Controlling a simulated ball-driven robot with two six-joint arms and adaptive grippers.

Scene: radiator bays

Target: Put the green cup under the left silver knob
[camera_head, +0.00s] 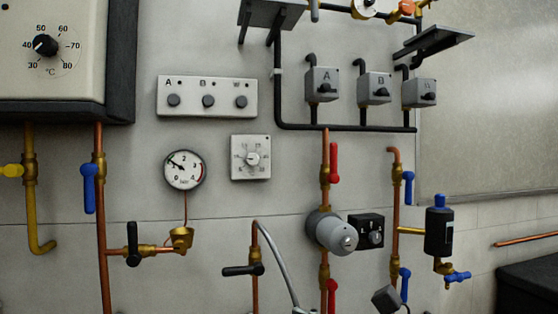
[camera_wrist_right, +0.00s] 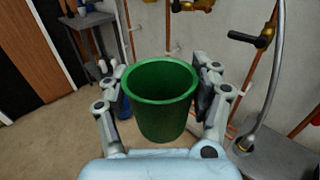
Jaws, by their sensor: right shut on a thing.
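The green cup (camera_wrist_right: 160,98) is upright with its open rim up in the right wrist view. My right gripper (camera_wrist_right: 162,85) is shut on the cup, with one finger on each side of it. The cup and both of my grippers are out of the head view. No left gripper shows in either view.
A pressure gauge (camera_head: 184,170) hangs above brass fittings. A black-handled valve (camera_head: 243,270) and a curved grey hose (camera_head: 275,262) stand below the dial plate. A grey pump (camera_head: 331,232) is on the copper pipe. The right wrist view shows a small grey table (camera_wrist_right: 88,22) and open floor at left.

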